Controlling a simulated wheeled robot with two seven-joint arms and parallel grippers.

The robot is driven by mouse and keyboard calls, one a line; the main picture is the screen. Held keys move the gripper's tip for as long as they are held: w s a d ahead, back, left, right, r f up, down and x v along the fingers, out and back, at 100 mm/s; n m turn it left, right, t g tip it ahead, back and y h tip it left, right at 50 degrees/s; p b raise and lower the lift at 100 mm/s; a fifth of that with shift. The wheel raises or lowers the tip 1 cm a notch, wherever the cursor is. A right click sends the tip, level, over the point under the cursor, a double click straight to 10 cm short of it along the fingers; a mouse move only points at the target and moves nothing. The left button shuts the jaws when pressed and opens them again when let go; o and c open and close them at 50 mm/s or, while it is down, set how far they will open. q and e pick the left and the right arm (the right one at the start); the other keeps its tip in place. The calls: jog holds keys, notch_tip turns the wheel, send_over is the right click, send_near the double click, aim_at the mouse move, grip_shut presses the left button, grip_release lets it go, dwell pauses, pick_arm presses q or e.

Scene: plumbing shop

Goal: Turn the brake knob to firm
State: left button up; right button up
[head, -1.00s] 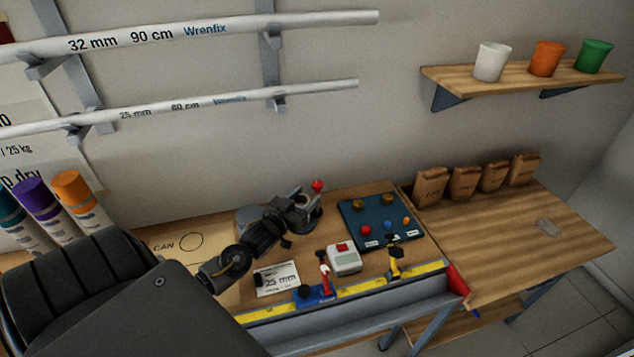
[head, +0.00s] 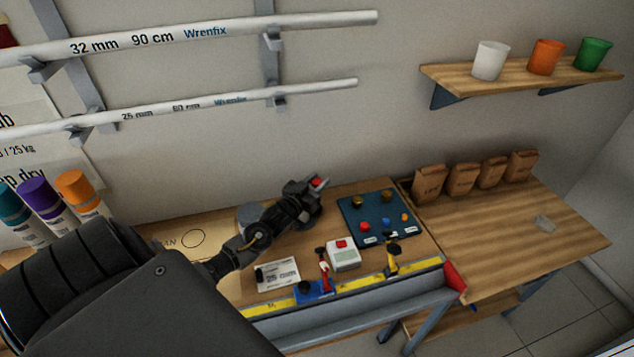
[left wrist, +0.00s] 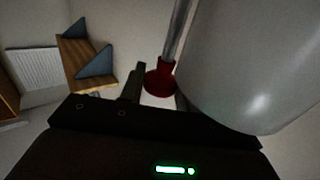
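A red knob (head: 318,183) shows at the tip of my left gripper (head: 313,187) in the head view, at the back of the workbench; I take it for the brake knob. In the left wrist view the red knob (left wrist: 160,80) is at the end of a grey rod, between the two dark fingers of my left gripper (left wrist: 158,90). The fingers lie close on both sides; whether they press on it I cannot tell. The gripper hides most of what the knob belongs to. No firm marking is readable. My right gripper is not in view.
A large pale rounded body (left wrist: 255,65) stands close at the right in the left wrist view. A blue board with coloured knobs (head: 380,218), a white box with a red button (head: 343,254) and a yellow ruler strip (head: 360,286) are on the bench. Paper bags (head: 463,180) stand right.

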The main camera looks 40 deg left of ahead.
pick_arm(q)
jog(key=shift+c, duration=1)
jog(key=shift+d+r+n+y+p, duration=0.1)
jog(key=shift+n+y+p, duration=0.25)
jog(key=shift+n+y, duration=0.5)
jog(key=n+g+y, duration=0.1)
jog(key=y, duration=0.2)
jog(key=shift+n, duration=0.25)
jog(key=shift+n+g+y, duration=0.6)
jog(key=shift+n+y, duration=0.2)
jog(key=shift+y, duration=0.45)
jog(key=o, duration=0.9)
